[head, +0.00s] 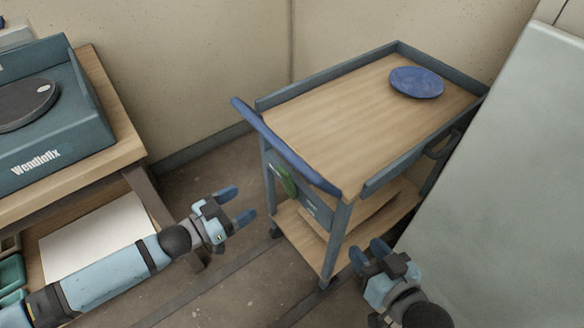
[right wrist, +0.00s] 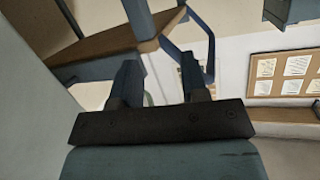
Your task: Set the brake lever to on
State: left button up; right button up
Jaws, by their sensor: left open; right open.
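A cart (head: 345,200) with grey-blue frame and wooden shelves stands in the middle of the head view. On its near left end, below the blue push handle (head: 285,147), is a green lever-like part (head: 283,180), which I take for the brake lever; its setting cannot be read. My left gripper (head: 237,205) is open and empty, left of that end and apart from it. My right gripper (head: 368,252) is open and empty, near the cart's front right side. It also shows in the right wrist view (right wrist: 162,82), below part of the frame.
A blue plate (head: 416,82) lies on the cart's top shelf. A large pale grey panel (head: 500,190) bounds the right. Some floor is free left of the cart.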

aim_at(283, 176)
pick_arm(q)
jog(key=b+x, duration=0.3)
jog(key=x, duration=0.9)
jog(key=shift+w+d+f, duration=0.2)
jog(key=shift+w, duration=0.2)
jog(key=shift+w+d, duration=0.4)
jog(key=shift+d, duration=0.05)
jog(key=shift+d+r, duration=0.1)
pick_arm(e)
notch_tip(283, 176, up, 6)
jog(key=w+a+t+y, duration=0.1)
jog(key=a+t+y, duration=0.1)
jog(key=shift+w+t, duration=0.15)
jog(key=shift+t, duration=0.25)
jog(key=shift+a, duration=0.1)
pick_arm(q)
jog(key=c, duration=1.2)
jog(key=shift+c, duration=0.4)
pick_arm(e)
jog(key=shift+f, duration=0.25)
